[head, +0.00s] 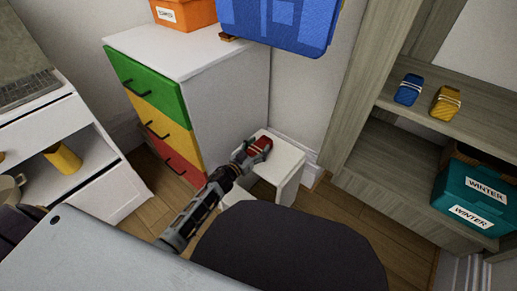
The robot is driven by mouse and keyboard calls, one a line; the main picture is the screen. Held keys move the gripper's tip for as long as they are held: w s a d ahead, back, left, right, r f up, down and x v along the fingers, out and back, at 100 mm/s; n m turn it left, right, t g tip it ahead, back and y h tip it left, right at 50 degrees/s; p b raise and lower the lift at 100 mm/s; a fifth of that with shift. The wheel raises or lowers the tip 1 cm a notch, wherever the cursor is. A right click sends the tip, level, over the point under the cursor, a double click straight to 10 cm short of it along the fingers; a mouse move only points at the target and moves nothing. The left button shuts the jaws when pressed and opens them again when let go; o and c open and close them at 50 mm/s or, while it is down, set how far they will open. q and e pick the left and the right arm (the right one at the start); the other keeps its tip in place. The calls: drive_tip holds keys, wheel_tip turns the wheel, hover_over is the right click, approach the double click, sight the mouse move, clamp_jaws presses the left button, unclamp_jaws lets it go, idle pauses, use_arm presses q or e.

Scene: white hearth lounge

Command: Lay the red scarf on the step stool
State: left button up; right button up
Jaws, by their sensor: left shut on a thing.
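The white step stool (286,166) stands on the wood floor between the drawer unit and the shelf unit. My left gripper (258,146) reaches over the stool's top and is shut on the red scarf (263,142). The scarf is a small red bundle, partly hidden by the gripper's fingers. I cannot tell whether the scarf touches the stool's top. My right gripper is not in view.
A drawer unit (215,57) with green, yellow and red drawers stands left of the stool. A shelf unit (412,216) at the right holds a blue bundle (408,89), a yellow bundle (445,102) and a teal "WINTER" box (460,190). A dark rounded seat (290,250) is in front.

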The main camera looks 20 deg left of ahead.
sight(252, 151)
use_arm(q)
drive_tip(key=shift+f, duration=0.15)
drive_tip(key=o, duration=1.2)
drive_tip(key=shift+r, duration=0.2)
drive_tip(key=shift+p+v, duration=0.7)
drive_tip(key=shift+v, duration=1.25)
drive_tip(key=p+v, duration=0.1)
drive_tip(key=v, duration=0.5)
drive_tip(key=shift+p, duration=0.4)
drive_tip(key=shift+v, duration=1.1)
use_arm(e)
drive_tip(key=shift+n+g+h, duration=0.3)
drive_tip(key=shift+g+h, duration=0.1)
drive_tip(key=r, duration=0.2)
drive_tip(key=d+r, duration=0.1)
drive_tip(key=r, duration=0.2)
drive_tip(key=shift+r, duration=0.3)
